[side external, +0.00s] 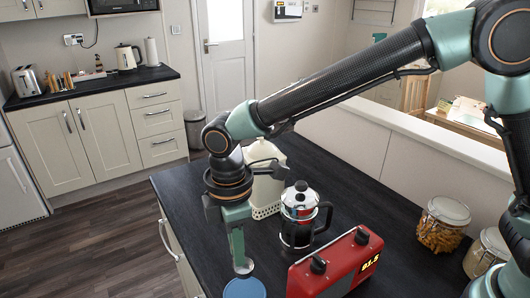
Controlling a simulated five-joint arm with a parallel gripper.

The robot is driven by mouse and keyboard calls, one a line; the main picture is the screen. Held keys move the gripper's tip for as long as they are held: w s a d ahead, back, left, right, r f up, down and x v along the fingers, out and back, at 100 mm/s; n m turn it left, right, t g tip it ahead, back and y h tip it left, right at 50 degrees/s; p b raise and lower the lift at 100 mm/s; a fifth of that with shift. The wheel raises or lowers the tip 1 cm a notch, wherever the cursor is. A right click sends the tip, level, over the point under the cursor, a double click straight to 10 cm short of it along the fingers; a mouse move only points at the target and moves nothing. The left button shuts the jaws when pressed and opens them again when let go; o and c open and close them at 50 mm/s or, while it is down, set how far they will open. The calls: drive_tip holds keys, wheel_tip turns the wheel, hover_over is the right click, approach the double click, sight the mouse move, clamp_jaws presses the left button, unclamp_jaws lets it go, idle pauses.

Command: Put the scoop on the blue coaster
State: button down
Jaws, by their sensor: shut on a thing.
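The blue coaster (244,289) lies on the dark worktop at the bottom of the side view, partly cut off by the picture's lower edge. My gripper (240,259) points down just behind and above it in the picture. It is shut on the scoop (244,268), a small pale grey piece showing at the fingertips. The scoop appears at the coaster's far edge. I cannot tell whether it touches the coaster or hangs above it. The rest of the scoop is hidden by the fingers.
A red box with black knobs and a yellow display (335,266) stands close on the right. A French press (300,215) and a cream-coloured container (266,185) stand behind. Glass jars (443,222) are at the far right. The worktop's left edge is near my gripper.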

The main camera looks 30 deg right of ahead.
sight(239, 274)
drive_tip(key=shift+f, duration=3.6)
drive_tip(key=shift+f, duration=0.15)
drive_tip(key=c, duration=0.9)
unclamp_jaws()
